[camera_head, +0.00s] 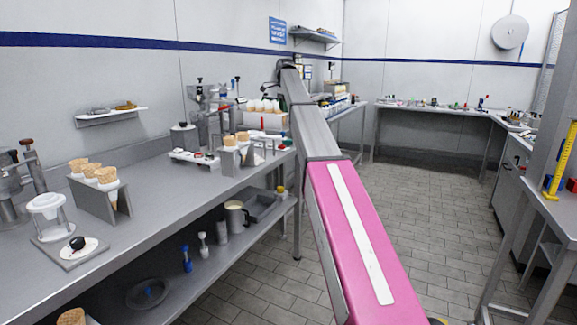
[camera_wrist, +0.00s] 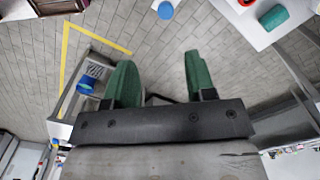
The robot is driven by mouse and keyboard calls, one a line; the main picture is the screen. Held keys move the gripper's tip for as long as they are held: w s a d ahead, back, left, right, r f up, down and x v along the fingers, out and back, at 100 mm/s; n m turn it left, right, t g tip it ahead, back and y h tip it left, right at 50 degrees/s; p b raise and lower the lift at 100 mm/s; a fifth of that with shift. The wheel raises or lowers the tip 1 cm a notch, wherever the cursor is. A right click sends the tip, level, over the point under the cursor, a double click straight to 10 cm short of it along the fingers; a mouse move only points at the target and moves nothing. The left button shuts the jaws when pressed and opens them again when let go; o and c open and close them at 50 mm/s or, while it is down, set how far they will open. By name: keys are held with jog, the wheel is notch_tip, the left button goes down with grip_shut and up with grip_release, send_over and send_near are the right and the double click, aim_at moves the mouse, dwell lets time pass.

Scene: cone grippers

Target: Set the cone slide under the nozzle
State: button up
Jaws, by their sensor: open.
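In the head view, a white cup-shaped holder (camera_head: 47,212) stands at the left of the steel counter. A grey plate with a white disc and black knob (camera_head: 77,246) lies in front of it; I cannot tell which of these is the cone slide. A metal dispenser-like device (camera_head: 22,180) stands at the left edge, partly cut off; I cannot make out its nozzle. My gripper (camera_wrist: 158,80) shows in the wrist view with two green fingers wide apart and nothing between them, above the tiled floor. It is away from these things. In the head view its fingers cannot be made out.
A metal rack (camera_head: 108,200) holds several wafer cones on the counter. Another metal device (camera_head: 212,120) stands farther back. The lower shelf (camera_head: 200,270) carries a jug (camera_head: 236,217) and bottles. My arm crosses the middle of the head view. The tiled floor (camera_head: 430,220) at right is open.

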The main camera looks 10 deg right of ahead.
jog(key=s+f+n, duration=0.2)
jog(key=s+f, duration=0.6)
jog(key=f, duration=0.2)
jog(key=s+a+f+n, duration=0.1)
jog(key=s+f+n, duration=0.2)
jog(key=s+f, duration=0.6)
notch_tip(320, 180, down, 2)
jog(key=shift+a+f, duration=0.15)
jog(key=shift+w, duration=0.15)
